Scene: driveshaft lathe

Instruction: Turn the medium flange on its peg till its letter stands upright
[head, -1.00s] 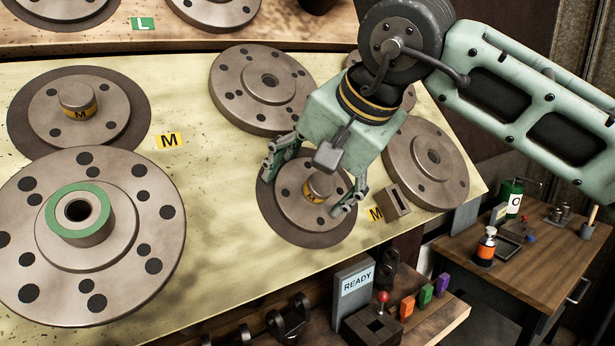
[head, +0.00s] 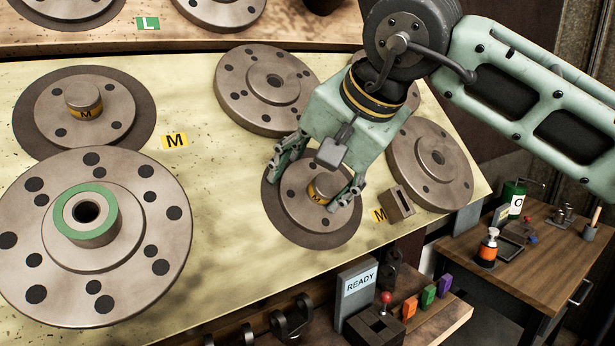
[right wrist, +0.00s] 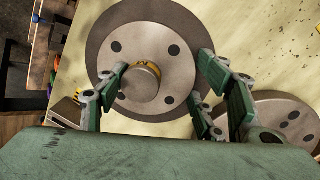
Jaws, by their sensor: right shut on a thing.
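The medium flange (head: 296,212) is a grey-brown disc with bolt holes. Its central hub has a yellow band with a black M (head: 317,197), which looks slightly tilted in the head view. It sits on a dark round base on the sloped pale board; its peg is hidden. My right gripper (head: 312,187) comes down over it from above, its fingers closed in on the flange from two sides. In the right wrist view the fingers (right wrist: 164,78) reach over the flange (right wrist: 188,75); their exact contact points are hard to tell. My left gripper is not in view.
A second M flange (head: 50,108) and a large green-ringed flange (head: 145,215) lie left. Other flanges sit behind (head: 235,90) and right (head: 410,165) of my gripper.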

